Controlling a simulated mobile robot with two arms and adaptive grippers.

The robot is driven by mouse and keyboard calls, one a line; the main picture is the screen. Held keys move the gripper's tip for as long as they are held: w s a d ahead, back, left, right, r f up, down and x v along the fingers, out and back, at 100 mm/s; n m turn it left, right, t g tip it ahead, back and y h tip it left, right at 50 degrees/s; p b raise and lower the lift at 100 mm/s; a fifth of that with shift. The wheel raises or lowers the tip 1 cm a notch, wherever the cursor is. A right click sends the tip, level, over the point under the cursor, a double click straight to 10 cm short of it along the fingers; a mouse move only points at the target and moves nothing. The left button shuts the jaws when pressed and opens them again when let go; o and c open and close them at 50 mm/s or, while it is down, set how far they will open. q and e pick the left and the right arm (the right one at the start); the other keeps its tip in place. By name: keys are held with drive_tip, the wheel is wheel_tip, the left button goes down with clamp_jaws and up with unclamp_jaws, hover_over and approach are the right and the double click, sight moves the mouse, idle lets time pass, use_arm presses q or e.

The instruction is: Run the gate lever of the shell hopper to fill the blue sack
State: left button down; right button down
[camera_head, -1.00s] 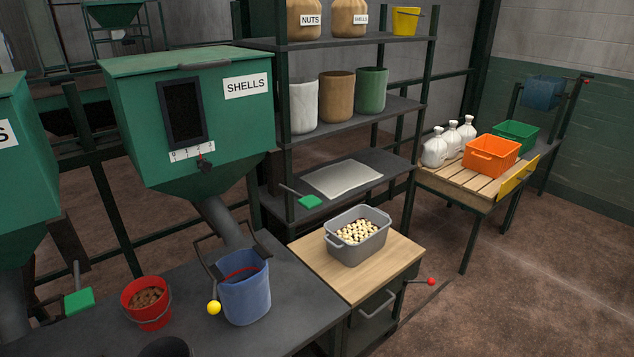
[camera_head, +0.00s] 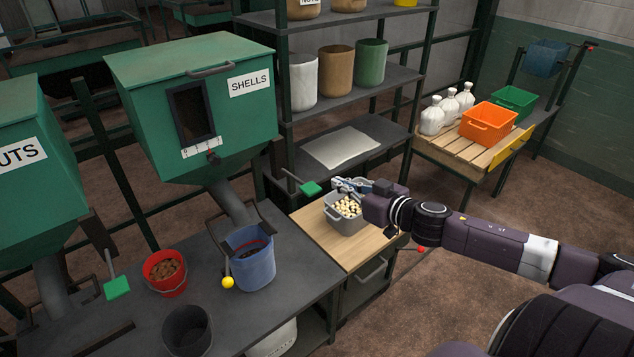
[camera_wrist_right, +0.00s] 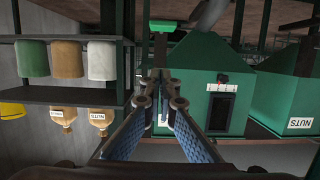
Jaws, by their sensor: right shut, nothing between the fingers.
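The green shell hopper (camera_head: 200,110) carries a SHELLS label, a dark window and a numbered scale. A rod with a green handle (camera_head: 312,188), apparently its gate lever, sticks out to its right; it also shows in the right wrist view (camera_wrist_right: 163,25). The blue sack (camera_head: 252,270) hangs upright under the spout (camera_head: 232,205); its inside is dark, and I cannot tell its fill. My right gripper (camera_head: 345,186) is shut and empty, over the grey bin and just right of the green handle, apparently apart from it. In the wrist view its fingertips (camera_wrist_right: 162,85) point towards the handle. My left gripper is out of view.
A grey bin (camera_head: 331,221) of pale pieces stands on the wooden top below my right gripper. A yellow ball knob (camera_head: 228,282) is beside the sack. A red bucket (camera_head: 152,284) and a dark bucket (camera_head: 185,345) stand left of it. Shelves (camera_head: 380,140) rise behind.

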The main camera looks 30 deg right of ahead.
drive_tip(key=b, duration=0.2)
hover_over(317, 186)
drive_tip(key=s+a, duration=0.1)
drive_tip(key=s, duration=0.1)
drive_tip(key=shift+f, duration=1.05)
wheel_tip(317, 186, down, 3)
drive_tip(key=shift+w+a+r+b, duration=0.1)
drive_tip(key=shift+w+a+b, duration=0.05)
drive_tip(key=shift+b, duration=1.1)
drive_tip(key=shift+f+b, duration=0.85)
drive_tip(key=shift+b, duration=0.05)
